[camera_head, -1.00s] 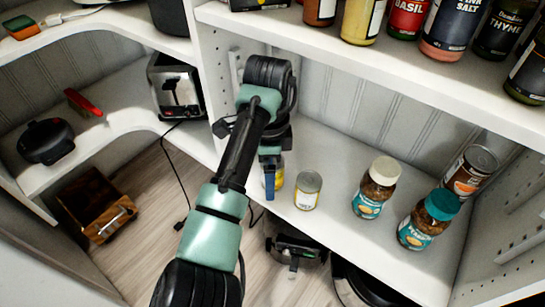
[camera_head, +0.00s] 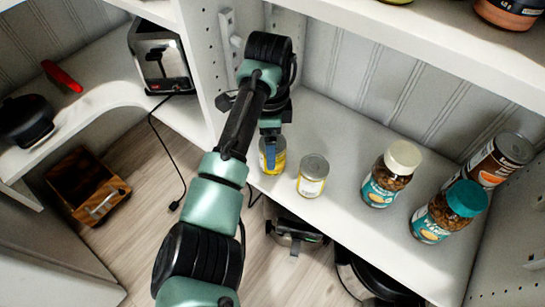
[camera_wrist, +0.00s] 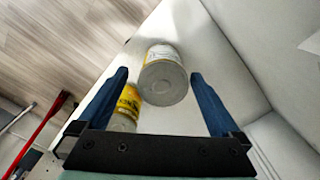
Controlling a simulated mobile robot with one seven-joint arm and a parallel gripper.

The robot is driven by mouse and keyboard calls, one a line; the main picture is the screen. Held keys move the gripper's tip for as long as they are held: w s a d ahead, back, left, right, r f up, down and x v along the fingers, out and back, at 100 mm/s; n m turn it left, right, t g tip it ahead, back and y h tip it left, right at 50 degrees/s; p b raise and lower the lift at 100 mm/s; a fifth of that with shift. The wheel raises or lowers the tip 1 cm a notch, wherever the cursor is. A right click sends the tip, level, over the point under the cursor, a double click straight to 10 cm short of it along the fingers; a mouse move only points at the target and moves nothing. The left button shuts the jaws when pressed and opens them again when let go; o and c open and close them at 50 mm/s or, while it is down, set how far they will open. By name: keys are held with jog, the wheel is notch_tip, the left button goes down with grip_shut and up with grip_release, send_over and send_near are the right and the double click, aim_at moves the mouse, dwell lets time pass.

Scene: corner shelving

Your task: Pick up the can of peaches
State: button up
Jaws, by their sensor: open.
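Two short cans stand side by side near the front edge of a white shelf. The left can (camera_head: 279,158) has a yellow label and is partly hidden behind my gripper. The right can (camera_head: 313,175) has a pale and yellow label and a grey lid. I cannot read which one is peaches. My gripper (camera_head: 270,148) is open above the left can. In the wrist view, a grey-lidded can (camera_wrist: 163,82) lies between the spread blue fingers, seen from above. A yellow-labelled can (camera_wrist: 127,105) is beside the left finger, partly covered by the gripper body.
Jars with a cream lid (camera_head: 391,175) and a teal lid (camera_head: 449,212), and a brown can (camera_head: 500,160), stand to the right. A shelf (camera_head: 450,62) overhangs behind. A divider panel (camera_head: 211,60) is left of my arm. Bare shelf lies behind the cans.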

jog(key=f+b, duration=0.2)
jog(key=f, duration=0.1)
jog(key=f+b, duration=0.1)
jog(key=f, duration=0.1)
jog(key=shift+w+d, duration=0.2)
jog(key=shift+d, duration=0.05)
jog(key=shift+c, duration=0.2)
